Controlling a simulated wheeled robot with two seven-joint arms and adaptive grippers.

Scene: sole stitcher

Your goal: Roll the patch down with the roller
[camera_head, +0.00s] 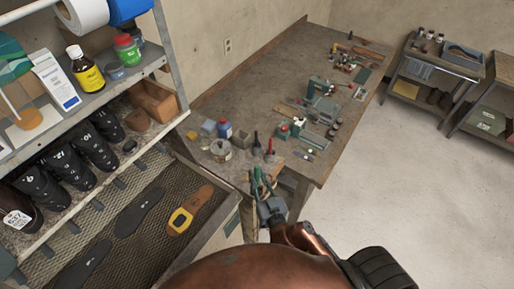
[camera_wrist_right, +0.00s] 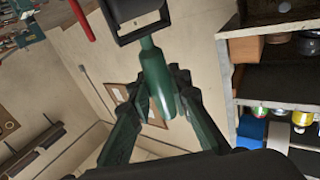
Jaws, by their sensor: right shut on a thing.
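My right gripper (camera_head: 262,192) is over the near edge of the workbench, shut on the green handle of the roller (camera_wrist_right: 155,75). In the right wrist view, the handle sits between the gripper's fingertips (camera_wrist_right: 160,100), with a black frame at its far end. The roller is hard to make out in the head view. A brown shoe sole (camera_head: 199,197) lies on the dark ribbed mat at lower left. A yellow patch (camera_head: 174,223) with a dark middle lies on the sole's lower end. The gripper is to the right of the sole, apart from it. My left gripper is not in view.
The workbench (camera_head: 245,95) holds cans, bottles and several tools. A shelf rack (camera_head: 178,117) with bottles and dark shoe forms stands at left. Two dark soles (camera_head: 138,214) lie on the mat (camera_head: 160,185) beside the brown one. Open floor (camera_head: 400,180) is at right.

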